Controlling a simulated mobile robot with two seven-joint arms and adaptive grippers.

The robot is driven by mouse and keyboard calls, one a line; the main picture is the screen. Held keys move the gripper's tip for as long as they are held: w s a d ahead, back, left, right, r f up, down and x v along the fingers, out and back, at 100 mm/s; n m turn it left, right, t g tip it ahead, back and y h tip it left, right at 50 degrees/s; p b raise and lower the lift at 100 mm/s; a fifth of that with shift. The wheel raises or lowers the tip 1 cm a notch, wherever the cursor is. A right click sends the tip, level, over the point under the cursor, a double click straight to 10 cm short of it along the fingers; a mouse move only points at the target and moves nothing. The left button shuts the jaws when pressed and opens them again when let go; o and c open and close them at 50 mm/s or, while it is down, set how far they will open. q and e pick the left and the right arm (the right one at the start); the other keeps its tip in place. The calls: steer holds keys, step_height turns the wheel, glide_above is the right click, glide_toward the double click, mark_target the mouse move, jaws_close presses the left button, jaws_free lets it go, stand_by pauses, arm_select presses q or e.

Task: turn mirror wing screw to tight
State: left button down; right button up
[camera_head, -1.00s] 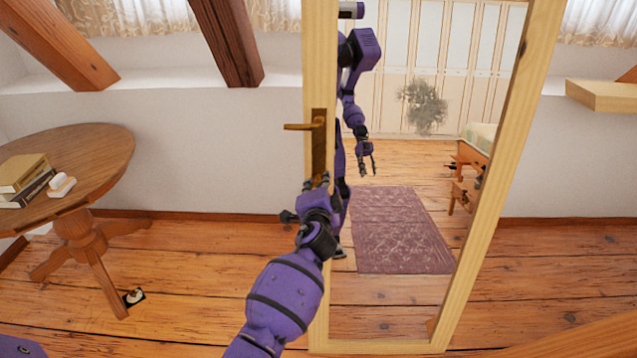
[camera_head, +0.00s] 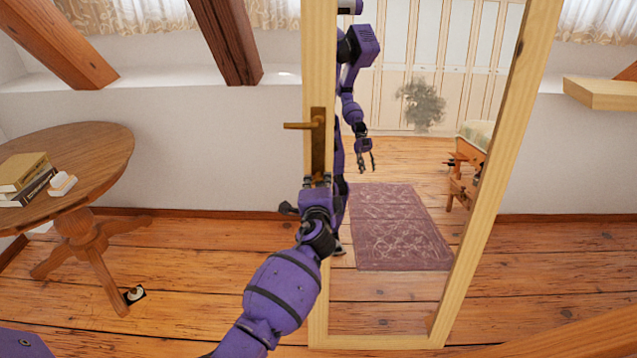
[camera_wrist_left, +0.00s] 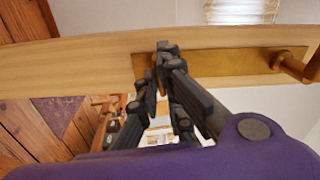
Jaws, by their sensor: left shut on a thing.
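The mirror (camera_head: 400,290) stands upright in a pale wooden frame, in the middle of the head view. On its left post is a brass plate (camera_head: 318,140) with a lever handle (camera_head: 300,126). My left gripper (camera_head: 317,182) is at the lower end of this plate. In the left wrist view, the dark fingers of my left gripper (camera_wrist_left: 163,72) close together at the plate's end (camera_wrist_left: 220,63). They are shut on the wing screw, which they hide almost wholly, so its angle cannot be told. My right gripper shows only as a reflection in the mirror.
A round wooden table (camera_head: 95,160) with books (camera_head: 22,172) and a small pale object (camera_head: 62,184) stands at the left. A small dark and white item (camera_head: 134,295) lies on the floor. A wooden shelf (camera_head: 600,94) is at the right. The plank floor around the mirror is mostly clear.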

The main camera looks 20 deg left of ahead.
arm_select(q)
steer(key=c, duration=1.9)
jaws_free()
steer(key=v, duration=1.2)
